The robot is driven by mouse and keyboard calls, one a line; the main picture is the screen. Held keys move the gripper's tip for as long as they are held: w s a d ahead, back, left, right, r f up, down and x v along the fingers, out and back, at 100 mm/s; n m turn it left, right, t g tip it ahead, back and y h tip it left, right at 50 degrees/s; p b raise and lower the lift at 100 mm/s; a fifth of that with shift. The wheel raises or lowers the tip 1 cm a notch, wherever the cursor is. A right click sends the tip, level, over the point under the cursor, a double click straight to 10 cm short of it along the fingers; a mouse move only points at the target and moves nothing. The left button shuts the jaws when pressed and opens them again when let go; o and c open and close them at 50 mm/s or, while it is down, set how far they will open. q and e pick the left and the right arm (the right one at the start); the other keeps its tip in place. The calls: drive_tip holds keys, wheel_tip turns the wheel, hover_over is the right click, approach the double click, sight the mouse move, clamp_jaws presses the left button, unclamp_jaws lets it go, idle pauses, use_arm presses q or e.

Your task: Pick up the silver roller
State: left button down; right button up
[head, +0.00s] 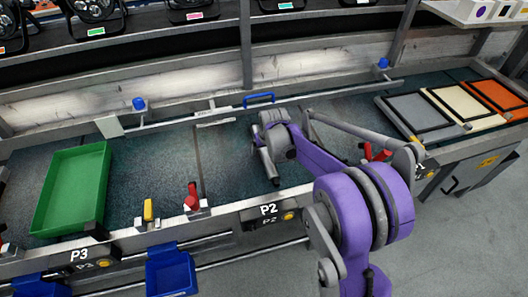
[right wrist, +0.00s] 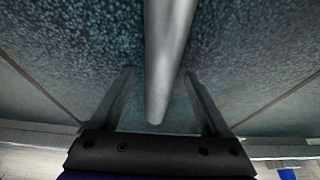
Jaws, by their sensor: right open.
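The silver roller (head: 268,166) lies on the dark teal bench top behind the P2 label. In the right wrist view the roller (right wrist: 170,50) runs down from the top edge, and its near end sits between the two fingers. My right gripper (head: 262,146) is over the bench at the roller, with its purple arm reaching in from the lower right. Its fingers are open, one on each side of the roller, with a visible gap on both sides. In the head view the fingers are small and partly hidden by the wrist. My left gripper is not in view.
A green tray (head: 103,190) lies at left. A blue handle (head: 259,98) is behind the gripper. Framed grey, cream and orange panels (head: 493,94) lie at right. The bench between tray and roller is mostly clear.

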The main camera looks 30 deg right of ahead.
clamp_jaws()
idle(0.3)
drive_tip(key=shift+r, duration=0.1)
